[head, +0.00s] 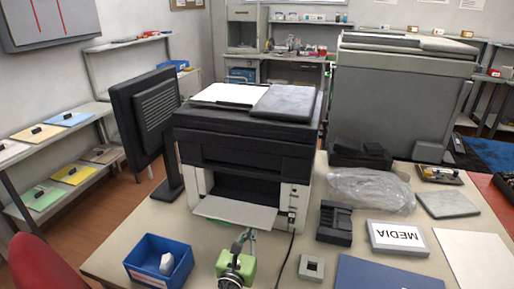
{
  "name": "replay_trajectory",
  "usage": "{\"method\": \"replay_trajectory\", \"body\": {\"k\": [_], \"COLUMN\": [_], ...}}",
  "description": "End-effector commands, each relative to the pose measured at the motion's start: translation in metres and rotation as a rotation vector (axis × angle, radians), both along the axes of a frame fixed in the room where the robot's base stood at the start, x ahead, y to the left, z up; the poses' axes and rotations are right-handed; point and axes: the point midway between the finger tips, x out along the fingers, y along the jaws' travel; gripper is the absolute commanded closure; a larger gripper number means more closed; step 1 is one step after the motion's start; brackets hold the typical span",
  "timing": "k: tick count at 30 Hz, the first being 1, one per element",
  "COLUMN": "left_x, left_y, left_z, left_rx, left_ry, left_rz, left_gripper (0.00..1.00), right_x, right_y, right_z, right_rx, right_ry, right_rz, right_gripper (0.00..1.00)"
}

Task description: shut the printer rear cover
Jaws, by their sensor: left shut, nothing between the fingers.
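The printer (246,148), black above and white below, stands on the table with an open bay in the side facing me. Its rear cover (235,211) is a pale flap, hinged at the bottom and folded down, so the dark inside shows. My left gripper (246,238) appears small at the bottom middle, just in front of and below the cover's near edge. Its fingers look closed and empty; I cannot tell whether they touch the cover. My right gripper is not in view.
A blue bin (158,262) with a pale object stands at front left. A black monitor (148,112) stands left of the printer. A black cable (288,250) runs down at its right. A black holder (335,222), a plastic bag (370,190) and a MEDIA box (397,238) crowd the right.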

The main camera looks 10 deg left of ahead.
Motion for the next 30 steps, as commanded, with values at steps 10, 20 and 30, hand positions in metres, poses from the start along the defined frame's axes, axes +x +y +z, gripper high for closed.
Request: {"method": "replay_trajectory", "body": {"k": [10, 20, 30], "left_x": [0.004, 0.005, 0.014], "left_y": [0.000, 0.000, -0.001], "left_z": [0.023, 0.023, 0.042], "left_rx": [0.000, 0.000, 0.001], "left_ry": [-0.002, -0.002, -0.002], "left_rz": [0.000, 0.000, 0.000], "left_gripper": [1.00, 1.00, 1.00], "right_x": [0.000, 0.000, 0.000], "right_y": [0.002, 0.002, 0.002], "right_z": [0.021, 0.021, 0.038], "right_rx": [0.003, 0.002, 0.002], "right_ry": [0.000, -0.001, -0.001], "right_rz": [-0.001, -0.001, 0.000], "right_gripper": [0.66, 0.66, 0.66]}}
